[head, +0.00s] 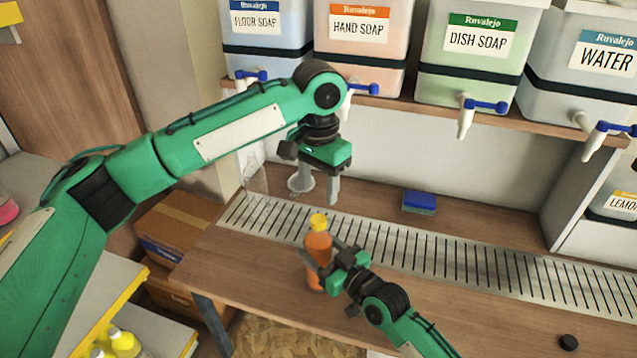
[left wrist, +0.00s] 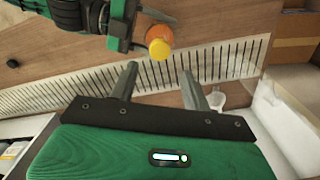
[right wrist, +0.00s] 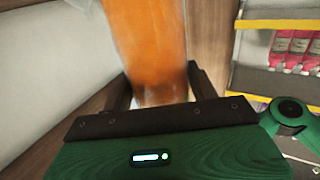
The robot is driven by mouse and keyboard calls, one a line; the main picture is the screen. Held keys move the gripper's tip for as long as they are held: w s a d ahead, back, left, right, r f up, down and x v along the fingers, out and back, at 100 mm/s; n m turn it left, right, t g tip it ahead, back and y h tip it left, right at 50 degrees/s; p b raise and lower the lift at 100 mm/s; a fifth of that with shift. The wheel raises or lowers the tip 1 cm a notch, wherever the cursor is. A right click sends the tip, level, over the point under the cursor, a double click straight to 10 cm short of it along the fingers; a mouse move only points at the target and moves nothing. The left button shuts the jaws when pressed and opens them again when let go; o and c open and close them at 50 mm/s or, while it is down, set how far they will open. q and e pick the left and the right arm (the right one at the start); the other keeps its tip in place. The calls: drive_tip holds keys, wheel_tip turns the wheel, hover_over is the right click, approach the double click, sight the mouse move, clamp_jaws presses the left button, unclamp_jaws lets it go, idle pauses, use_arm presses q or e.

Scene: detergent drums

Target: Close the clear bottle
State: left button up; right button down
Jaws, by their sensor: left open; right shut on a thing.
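The clear bottle (head: 318,248), filled with orange liquid, stands upright at the front edge of the metal grate. A yellow cap (head: 319,222) sits on its top; I cannot tell how tightly. The cap also shows in the left wrist view (left wrist: 159,48), just beyond the fingertips. My right gripper (head: 322,268) is shut on the bottle's body, which fills the top of the right wrist view (right wrist: 148,45). My left gripper (head: 320,186) is open and empty, pointing down above and behind the cap, apart from it.
A funnel (head: 300,182) and a faint transparent container (head: 256,178) stand behind, at the grate's left end. A blue sponge (head: 419,202) lies at the back. A small black disc (head: 568,341) lies front right. Soap drums (head: 467,50) with taps line the shelf above. The right worktop is mostly free.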

sight(318, 219)
use_arm(q)
drive_tip(key=shift+f, duration=4)
drive_tip(key=c, duration=1)
drive_tip(key=shift+c, duration=0.2)
drive_tip(key=o, duration=1.1)
drive_tip(key=shift+o, duration=0.2)
drive_tip(key=shift+r, duration=0.15)
wheel_tip(318, 219, up, 12)
